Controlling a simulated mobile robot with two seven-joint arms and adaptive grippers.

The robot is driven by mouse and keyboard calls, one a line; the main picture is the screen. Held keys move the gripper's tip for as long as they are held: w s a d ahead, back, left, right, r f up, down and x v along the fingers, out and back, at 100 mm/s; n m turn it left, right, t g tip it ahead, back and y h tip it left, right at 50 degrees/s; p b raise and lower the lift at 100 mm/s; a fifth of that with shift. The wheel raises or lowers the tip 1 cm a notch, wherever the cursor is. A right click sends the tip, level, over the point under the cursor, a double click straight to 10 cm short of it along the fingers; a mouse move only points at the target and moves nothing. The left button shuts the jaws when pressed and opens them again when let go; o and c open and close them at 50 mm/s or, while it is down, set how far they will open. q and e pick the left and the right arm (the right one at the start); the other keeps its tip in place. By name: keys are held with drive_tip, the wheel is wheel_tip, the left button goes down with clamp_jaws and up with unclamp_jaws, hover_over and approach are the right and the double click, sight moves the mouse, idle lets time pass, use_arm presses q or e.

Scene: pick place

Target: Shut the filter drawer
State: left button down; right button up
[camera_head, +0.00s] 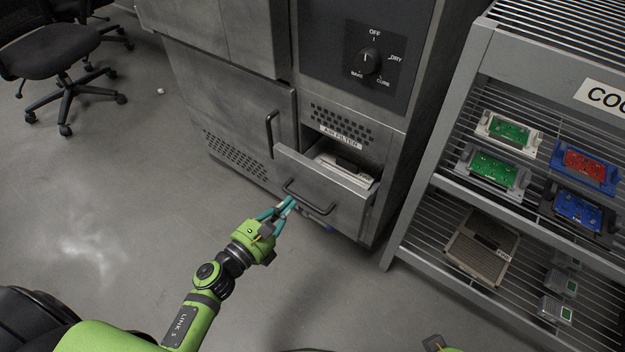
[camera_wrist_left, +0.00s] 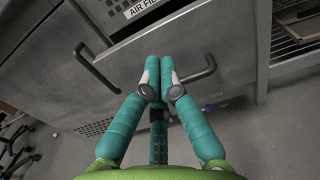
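The filter drawer (camera_head: 335,209) stands pulled out of the grey oven cabinet, below the "AIR FILTER" label (camera_head: 340,137). A pale filter (camera_head: 345,171) lies inside it. The drawer's dark bar handle (camera_head: 318,209) is on its front; it also shows in the left wrist view (camera_wrist_left: 201,74), partly hidden behind my fingers. My left gripper (camera_head: 289,202) is at the left end of this handle, in front of the drawer face. In the left wrist view its teal fingers (camera_wrist_left: 160,62) are together at the tips. I cannot tell whether they touch the drawer. My right gripper is out of view.
A cabinet door with a vertical handle (camera_head: 270,133) is left of the drawer. A dial panel (camera_head: 368,62) is above. A rack (camera_head: 479,80) with circuit boards and another filter (camera_head: 482,246) stands to the right. Office chairs (camera_head: 62,55) are at the back left.

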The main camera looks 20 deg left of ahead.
sight(318, 173)
use_arm(q)
drive_tip(key=x, duration=0.9)
drive_tip(key=shift+f, duration=0.1)
drive_tip(key=shift+w+d, duration=0.1)
drive_tip(key=shift+w, duration=0.2)
